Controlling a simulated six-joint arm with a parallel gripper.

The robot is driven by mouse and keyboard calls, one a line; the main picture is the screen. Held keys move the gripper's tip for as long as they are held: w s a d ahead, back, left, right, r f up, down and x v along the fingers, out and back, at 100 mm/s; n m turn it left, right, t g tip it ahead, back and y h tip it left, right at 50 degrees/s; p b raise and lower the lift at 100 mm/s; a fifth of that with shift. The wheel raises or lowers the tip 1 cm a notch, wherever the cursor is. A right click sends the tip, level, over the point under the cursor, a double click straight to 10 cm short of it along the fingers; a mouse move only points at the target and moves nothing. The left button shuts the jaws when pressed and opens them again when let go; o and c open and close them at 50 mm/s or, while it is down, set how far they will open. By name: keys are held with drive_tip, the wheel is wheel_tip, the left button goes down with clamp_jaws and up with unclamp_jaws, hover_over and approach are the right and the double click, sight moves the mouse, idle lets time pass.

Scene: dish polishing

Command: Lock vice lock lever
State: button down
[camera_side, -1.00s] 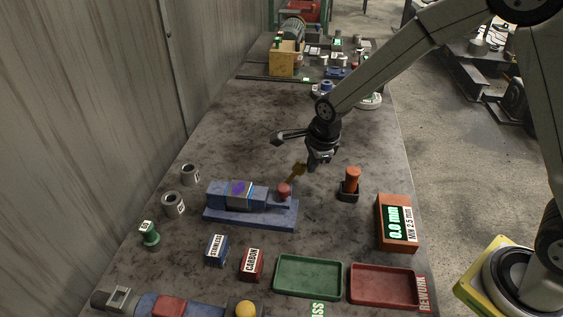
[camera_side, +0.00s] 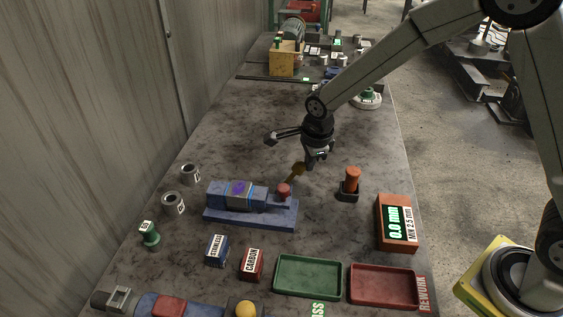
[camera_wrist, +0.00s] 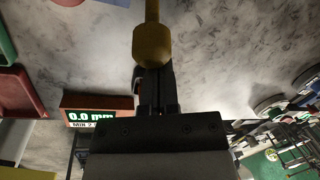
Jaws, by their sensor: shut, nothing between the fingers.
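The blue vice (camera_side: 250,211) stands on the bench, with a part bearing a purple patch (camera_side: 241,188) between its jaws. A red knob (camera_side: 284,190) is at its right end. The brass-yellow lock lever (camera_side: 297,170) rises from there, tilted up to the right. In the wrist view the lever's thick yellow end (camera_wrist: 151,45) is straight ahead of my gripper (camera_wrist: 154,72). My gripper (camera_side: 308,166) is shut and empty, just right of the lever's tip in the side view. The fingertips look very near the lever end; I cannot tell whether they touch.
An orange-handled tool (camera_side: 352,181) in a dark holder stands right of the vice. An orange gauge box (camera_side: 385,236) reads 0.0 mm. Green (camera_side: 308,277) and red (camera_side: 384,287) trays lie in front.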

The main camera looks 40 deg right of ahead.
drive_tip(key=shift+w+a+r, duration=0.1)
drive_tip(key=shift+w+a+r+g+h, duration=0.45)
drive_tip(key=shift+w+a+g+h, duration=0.2)
drive_tip(key=shift+g+h, duration=0.3)
drive_tip(key=shift+w+a+r+g+h, duration=0.35)
drive_tip(key=shift+w+a+g+h, duration=0.45)
drive_tip(key=shift+g+h, duration=0.2)
drive_tip(key=shift+w+a, duration=1.1)
drive_tip(key=shift+a, duration=0.05)
drive_tip(key=shift+w+a+f, duration=0.2)
drive_tip(key=shift+w+a, duration=0.35)
drive_tip(key=shift+w, duration=0.05)
drive_tip(key=shift+a, duration=0.2)
drive_tip(key=shift+d, duration=0.1)
drive_tip(key=shift+d+r, duration=1.1)
drive_tip(key=shift+d, duration=0.9)
drive_tip(key=w+a+r, duration=0.3)
drive_tip(key=a+r, duration=0.3)
drive_tip(key=shift+w+a, duration=0.15)
drive_tip(key=shift+a, duration=0.05)
